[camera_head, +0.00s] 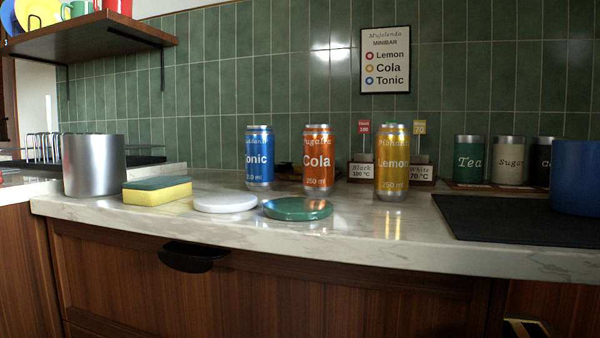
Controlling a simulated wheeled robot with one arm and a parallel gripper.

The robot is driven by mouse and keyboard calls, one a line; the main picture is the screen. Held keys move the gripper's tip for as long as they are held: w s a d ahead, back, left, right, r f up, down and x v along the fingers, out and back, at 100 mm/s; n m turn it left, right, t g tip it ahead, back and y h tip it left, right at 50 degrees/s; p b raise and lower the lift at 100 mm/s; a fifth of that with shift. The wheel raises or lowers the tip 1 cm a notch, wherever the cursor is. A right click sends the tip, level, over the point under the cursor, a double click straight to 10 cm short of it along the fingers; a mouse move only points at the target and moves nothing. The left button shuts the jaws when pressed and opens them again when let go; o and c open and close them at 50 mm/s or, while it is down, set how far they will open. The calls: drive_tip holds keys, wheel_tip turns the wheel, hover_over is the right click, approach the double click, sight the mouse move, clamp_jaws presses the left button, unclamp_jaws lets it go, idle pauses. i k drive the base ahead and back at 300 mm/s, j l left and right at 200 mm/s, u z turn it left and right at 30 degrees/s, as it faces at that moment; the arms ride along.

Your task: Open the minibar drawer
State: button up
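A wide wooden drawer front (300,295) lies under the marble counter. A dark cup-shaped handle (192,257) sits near its upper left. The drawer front looks flush with the cabinet, so the drawer appears shut. No label on it marks it as the minibar drawer. Another wooden front shows partly below it at the lower left, cut off by the picture's edge. My gripper is not in view.
The counter (340,232) bears a metal pot (94,165), sponge (157,190), white disc (225,202), green disc (298,209) and blue (259,158), orange (319,158) and yellow (393,162) cans. A brass-coloured handle (527,329) shows lower right. Nothing visible blocks the drawer's front.

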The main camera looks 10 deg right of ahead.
sight(111, 282)
drive_tip(key=j+z, duration=0.15)
drive_tip(key=j, duration=0.3)
drive_tip(key=k+j+z, duration=0.2)
drive_tip(key=j, duration=0.2)
drive_tip(key=j+z, duration=0.15)
drive_tip(key=j, duration=0.25)
